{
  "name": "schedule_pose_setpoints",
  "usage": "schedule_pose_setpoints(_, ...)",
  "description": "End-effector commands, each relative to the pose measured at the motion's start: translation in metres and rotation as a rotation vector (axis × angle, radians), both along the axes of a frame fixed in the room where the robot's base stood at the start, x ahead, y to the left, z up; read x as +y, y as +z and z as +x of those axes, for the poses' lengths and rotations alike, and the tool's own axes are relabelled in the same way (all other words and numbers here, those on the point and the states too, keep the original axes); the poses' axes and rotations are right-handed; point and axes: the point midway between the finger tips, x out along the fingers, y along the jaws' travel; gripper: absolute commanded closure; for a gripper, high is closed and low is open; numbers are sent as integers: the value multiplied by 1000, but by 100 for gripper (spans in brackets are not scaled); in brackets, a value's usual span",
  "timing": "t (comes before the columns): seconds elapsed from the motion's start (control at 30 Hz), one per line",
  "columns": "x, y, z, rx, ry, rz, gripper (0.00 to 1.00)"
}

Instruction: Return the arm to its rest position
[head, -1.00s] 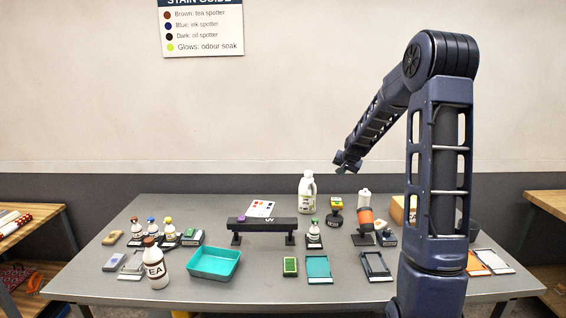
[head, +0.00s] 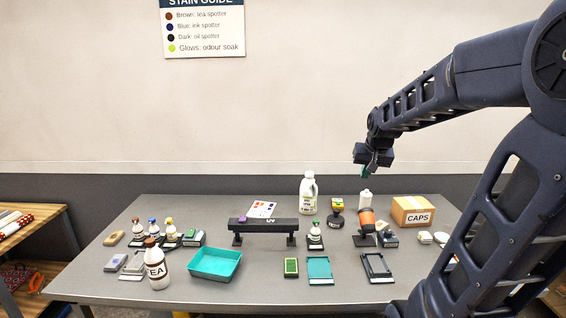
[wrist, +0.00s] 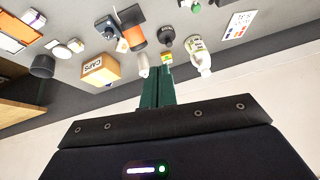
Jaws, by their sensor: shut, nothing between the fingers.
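My gripper (head: 372,172) is in the air above the back right of the grey table (head: 262,290), well clear of everything on it. In the wrist view its green fingers (wrist: 158,88) are together with nothing between them. My arm comes in from the right side of the head view and hides part of the table's right end.
Small spotter bottles stand at the left. The air above the table's left is free.

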Motion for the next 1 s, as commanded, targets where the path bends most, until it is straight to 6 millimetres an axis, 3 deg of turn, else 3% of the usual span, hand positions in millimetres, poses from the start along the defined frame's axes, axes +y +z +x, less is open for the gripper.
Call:
schedule_pose_setpoints(0.2,-4,4,-70,34,42,-35,100)
schedule_pose_setpoints(0.5,-12,-4,-152,82,94,-69,100)
schedule_pose_setpoints(0.7,-15,-10,-179,102,111,-80,100)
schedule_pose_setpoints(1.0,-16,-11,-183,107,115,-81,100)
